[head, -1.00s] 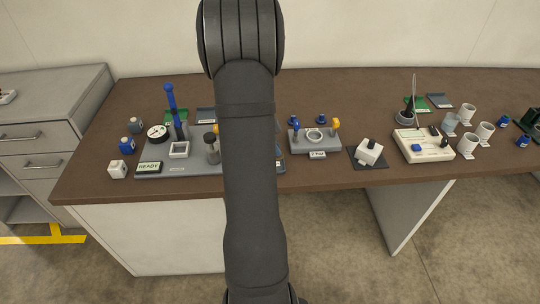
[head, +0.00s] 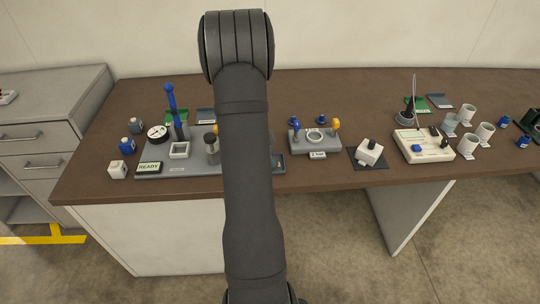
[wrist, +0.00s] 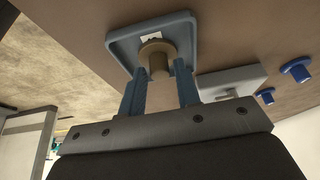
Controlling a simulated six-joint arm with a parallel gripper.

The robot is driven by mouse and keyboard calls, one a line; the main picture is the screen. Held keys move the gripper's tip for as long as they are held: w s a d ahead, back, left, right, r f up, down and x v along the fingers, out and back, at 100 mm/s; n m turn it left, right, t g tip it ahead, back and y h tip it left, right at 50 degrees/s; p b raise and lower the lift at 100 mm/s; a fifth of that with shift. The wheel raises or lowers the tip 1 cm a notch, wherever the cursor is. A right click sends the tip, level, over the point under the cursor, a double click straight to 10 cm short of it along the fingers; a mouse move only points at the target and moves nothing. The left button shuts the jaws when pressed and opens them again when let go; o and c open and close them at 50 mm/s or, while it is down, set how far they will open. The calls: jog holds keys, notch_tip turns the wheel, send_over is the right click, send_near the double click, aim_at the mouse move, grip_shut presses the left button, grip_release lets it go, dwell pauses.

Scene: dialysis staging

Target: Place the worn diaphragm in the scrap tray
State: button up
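In the wrist view, my gripper (wrist: 160,75) has its two blue fingers on either side of the stem of a brown, disc-shaped part (wrist: 157,50), which looks like the worn diaphragm. The stem points toward the palm and the disc faces away. Whether the fingers press on the stem or stand just clear of it is hard to tell. Behind the disc is a shallow blue-grey tray (wrist: 118,42) with a raised rim and a white label partly hidden by the disc. I cannot tell whether the disc touches the tray. In the head view my arm hides the gripper and diaphragm.
A grey board (head: 205,168) with a READY sign (head: 149,168) lies left of my arm. A grey fixture (head: 315,148) with blue and yellow knobs stands right of it. Further right are a white block (head: 369,151), a cream device (head: 424,146) and white cups (head: 467,149).

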jog(key=shift+o, duration=0.7)
jog(key=shift+r, duration=0.1)
jog(key=shift+r, duration=0.2)
jog(key=v, duration=1.1)
jog(key=shift+a+r, duration=0.25)
jog(key=shift+r, duration=0.1)
